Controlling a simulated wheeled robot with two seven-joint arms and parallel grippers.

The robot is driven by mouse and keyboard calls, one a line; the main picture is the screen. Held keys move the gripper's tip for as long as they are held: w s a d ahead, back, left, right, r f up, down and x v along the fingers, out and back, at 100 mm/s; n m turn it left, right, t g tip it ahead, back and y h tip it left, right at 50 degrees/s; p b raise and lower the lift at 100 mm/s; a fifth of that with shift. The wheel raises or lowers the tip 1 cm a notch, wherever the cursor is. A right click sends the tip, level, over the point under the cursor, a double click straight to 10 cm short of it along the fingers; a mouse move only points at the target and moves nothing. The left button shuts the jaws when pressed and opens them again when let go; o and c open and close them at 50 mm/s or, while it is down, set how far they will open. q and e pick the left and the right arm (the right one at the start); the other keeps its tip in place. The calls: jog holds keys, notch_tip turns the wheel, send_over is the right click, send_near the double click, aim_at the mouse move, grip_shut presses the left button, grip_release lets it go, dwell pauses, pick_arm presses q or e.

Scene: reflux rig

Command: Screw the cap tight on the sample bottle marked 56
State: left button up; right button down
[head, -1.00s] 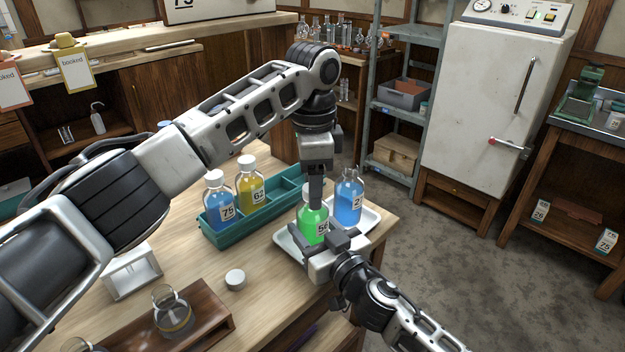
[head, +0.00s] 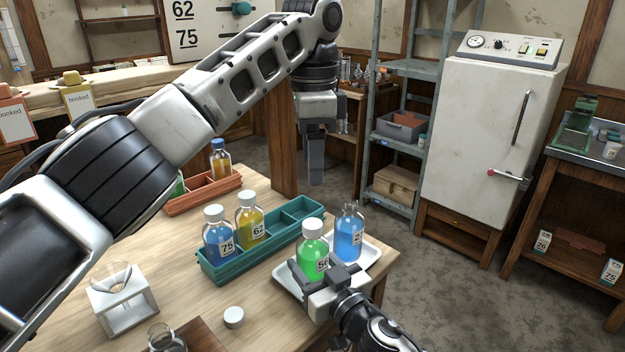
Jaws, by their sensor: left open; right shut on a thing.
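The sample bottle marked 56 (head: 313,257) holds green liquid and stands upright at the white tray (head: 370,262). Its label is partly hidden by my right gripper. A white cap (head: 312,229) sits on its neck; I cannot tell how tight it is. My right gripper (head: 327,276) is shut on the bottle's body from the front right. My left gripper (head: 316,168) is open and empty, pointing down in the air above and behind the bottle, clear of the cap.
A blue bottle (head: 348,236) without a cap stands beside the green one on the tray. A teal rack (head: 278,232) holds capped bottles 75 (head: 218,240) and 62 (head: 249,222). A loose white cap (head: 233,317) lies on the table, near a white stand (head: 125,302).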

pick_arm(q)
jog(key=shift+r, duration=0.35)
pick_arm(e)
jog(key=shift+c, duration=2.4)
grip_release()
pick_arm(q)
jog(key=shift+f+b, duration=0.5)
jog(key=shift+f, duration=0.05)
pick_arm(e)
jog(key=v, duration=1.6)
